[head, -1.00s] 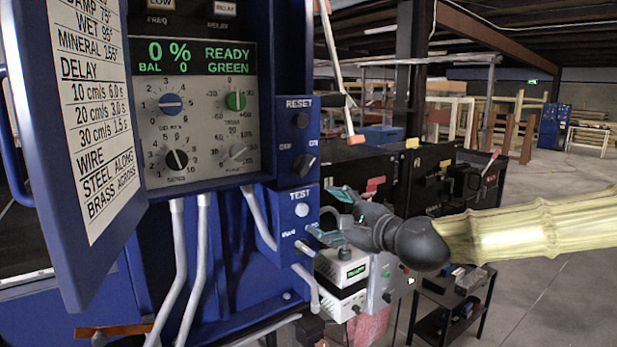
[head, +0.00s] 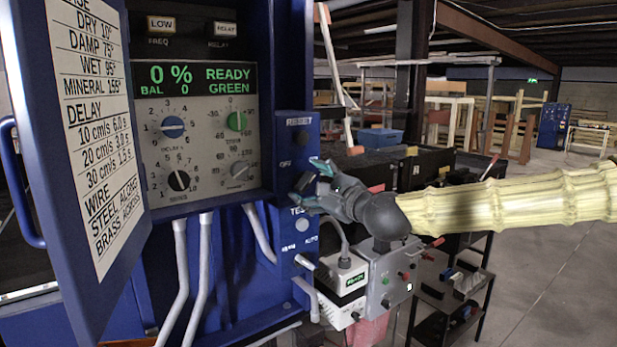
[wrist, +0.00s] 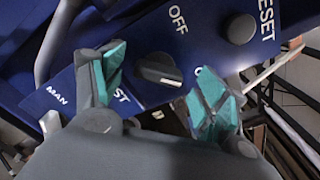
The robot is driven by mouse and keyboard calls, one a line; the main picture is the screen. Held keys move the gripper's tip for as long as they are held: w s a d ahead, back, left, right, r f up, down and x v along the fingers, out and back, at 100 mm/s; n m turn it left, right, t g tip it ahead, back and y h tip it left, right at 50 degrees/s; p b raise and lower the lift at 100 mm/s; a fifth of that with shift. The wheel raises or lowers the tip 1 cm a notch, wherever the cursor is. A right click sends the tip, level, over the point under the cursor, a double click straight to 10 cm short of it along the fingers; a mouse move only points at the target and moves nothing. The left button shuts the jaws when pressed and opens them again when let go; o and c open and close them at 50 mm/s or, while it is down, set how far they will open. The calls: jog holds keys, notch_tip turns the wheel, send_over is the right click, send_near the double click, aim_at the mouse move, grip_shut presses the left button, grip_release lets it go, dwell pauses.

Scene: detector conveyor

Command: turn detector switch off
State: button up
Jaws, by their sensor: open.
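The detector switch is a dark rotary knob (wrist: 158,69) on the narrow blue side panel, with OFF printed beside it. In the wrist view it lies just beyond and between my gripper's open teal-tipped fingers (wrist: 163,90). A light line on the knob points away from the OFF word. In the head view my gripper (head: 316,184) is at the panel, and its fingers largely cover the knob. The fingers are apart with nothing held. I cannot tell whether either finger touches the knob.
A RESET button (wrist: 240,28) sits beyond the switch, and the TEST button (head: 302,224) lies below it. The open blue door (head: 88,130) stands left of the display panel (head: 197,120). A grey control box (head: 386,280) hangs below my gripper.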

jog(key=shift+x, duration=0.85)
jog(key=c, duration=1)
